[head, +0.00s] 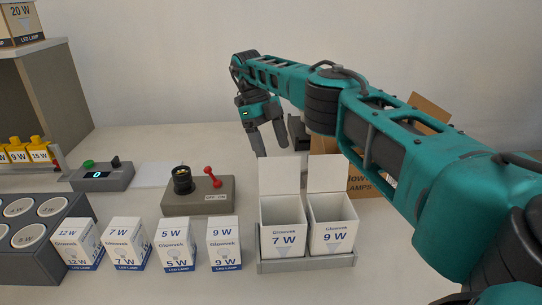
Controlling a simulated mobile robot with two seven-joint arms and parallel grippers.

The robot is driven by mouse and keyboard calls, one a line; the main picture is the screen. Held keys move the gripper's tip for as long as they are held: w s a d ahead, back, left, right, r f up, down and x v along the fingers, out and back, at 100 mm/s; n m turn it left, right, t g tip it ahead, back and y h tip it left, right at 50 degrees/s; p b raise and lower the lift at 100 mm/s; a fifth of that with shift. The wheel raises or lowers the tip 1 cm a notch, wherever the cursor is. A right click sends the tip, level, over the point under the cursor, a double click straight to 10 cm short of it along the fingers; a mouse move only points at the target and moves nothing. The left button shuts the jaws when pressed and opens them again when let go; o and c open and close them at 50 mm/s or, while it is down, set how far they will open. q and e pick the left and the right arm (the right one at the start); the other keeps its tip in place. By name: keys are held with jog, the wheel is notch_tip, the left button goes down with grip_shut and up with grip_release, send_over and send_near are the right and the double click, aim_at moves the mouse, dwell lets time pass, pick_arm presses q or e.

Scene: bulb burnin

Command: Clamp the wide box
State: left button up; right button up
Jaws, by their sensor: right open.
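A brown cardboard carton (362,184) with raised flaps stands at the back right, largely hidden behind my right arm. Part of its printing shows, including "LAMPS". Another brown box (18,24), marked 20 W LED LAMP, sits on a shelf at the upper left. The frame does not settle which one is the wide box. My right gripper (271,149) hangs fingers down, open, with nothing visible between its fingers. It is left of the carton, above the table behind the red-levered tester. My left gripper is not in view.
Two open white boxes, 7 W (283,241) and 9 W (334,238), stand in a grey holder (310,265). Several closed lamp boxes (224,247) line the front. A tester with a red lever (198,206), a display unit (97,179) and a cup rack (52,265) are further left.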

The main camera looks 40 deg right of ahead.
pick_arm(q)
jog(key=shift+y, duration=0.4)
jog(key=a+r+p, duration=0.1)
jog(key=p, duration=0.1)
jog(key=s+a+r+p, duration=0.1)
jog(key=p, duration=0.2)
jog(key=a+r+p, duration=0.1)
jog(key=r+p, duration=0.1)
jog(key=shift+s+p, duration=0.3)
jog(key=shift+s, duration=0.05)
pick_arm(e)
notch_tip(320, 180, up, 15)
jog(key=shift+f, duration=0.2)
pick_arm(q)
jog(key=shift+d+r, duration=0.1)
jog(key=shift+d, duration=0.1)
